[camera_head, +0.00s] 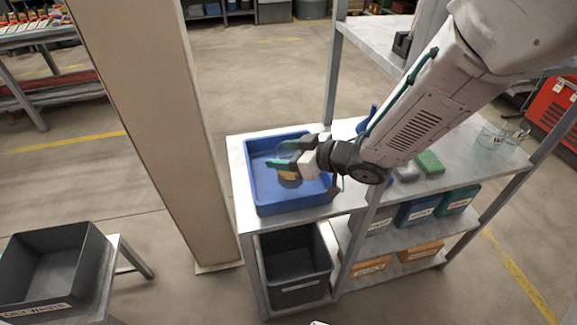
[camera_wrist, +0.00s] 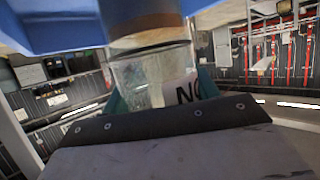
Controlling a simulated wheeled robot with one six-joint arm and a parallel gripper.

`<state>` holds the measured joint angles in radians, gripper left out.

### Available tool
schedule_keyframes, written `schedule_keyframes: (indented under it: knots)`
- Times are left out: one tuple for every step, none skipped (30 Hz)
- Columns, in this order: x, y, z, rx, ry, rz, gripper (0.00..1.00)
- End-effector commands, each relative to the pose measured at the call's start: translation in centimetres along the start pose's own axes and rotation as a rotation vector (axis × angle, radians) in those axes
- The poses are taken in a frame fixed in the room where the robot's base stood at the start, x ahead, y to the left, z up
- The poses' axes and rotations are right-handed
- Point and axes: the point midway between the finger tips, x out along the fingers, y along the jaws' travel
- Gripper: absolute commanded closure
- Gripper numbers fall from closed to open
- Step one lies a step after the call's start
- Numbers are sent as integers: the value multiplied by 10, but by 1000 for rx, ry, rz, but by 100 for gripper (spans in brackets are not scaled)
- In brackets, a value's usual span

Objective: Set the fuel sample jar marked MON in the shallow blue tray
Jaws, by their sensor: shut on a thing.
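My gripper (camera_head: 278,154) is shut on a clear glass jar (camera_wrist: 155,77) with amber liquid, held over the blue tray. In the wrist view, which looks upside down, its white label (camera_wrist: 186,90) shows the letters "NO", fitting the end of MON inverted; the rest is hidden. In the head view the jar's amber part (camera_head: 290,175) shows below the fingers. The shallow blue tray (camera_head: 296,202) sits on the left end of the metal shelf, and its blue wall fills the top of the wrist view (camera_wrist: 60,28). I cannot tell whether the jar touches the tray floor.
Clear glassware (camera_head: 500,135) stands on the shelf's right end. A green block (camera_head: 429,162) and a grey one lie right of my arm. A dark bin (camera_head: 295,285) sits below the tray. A beige pillar (camera_head: 150,120) stands left of the shelf.

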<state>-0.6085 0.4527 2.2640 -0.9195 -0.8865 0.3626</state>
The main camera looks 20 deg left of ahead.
Motion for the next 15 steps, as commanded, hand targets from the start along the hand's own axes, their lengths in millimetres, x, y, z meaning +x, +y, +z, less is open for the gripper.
schedule_keyframes:
  knots:
    - [1,0,3,1,0,0,71]
    - [2,0,6,2,-1,0,71]
    - [4,0,10,2,-2,0,71]
    - [5,0,14,2,-2,0,71]
    - [7,0,19,3,-2,1,71]
    - [10,0,25,4,-2,0,71]
    - [11,0,29,3,-2,0,71]
    - [13,0,33,3,-3,0,71]
    - [14,1,37,3,-2,2,71]
    - [14,1,38,2,-1,3,71]
    - [15,2,39,1,0,3,71]
    - [15,2,39,1,1,3,71]
    - [15,2,38,0,2,4,71]
    - [14,2,38,0,2,4,71]
    - [14,2,38,0,1,3,71]
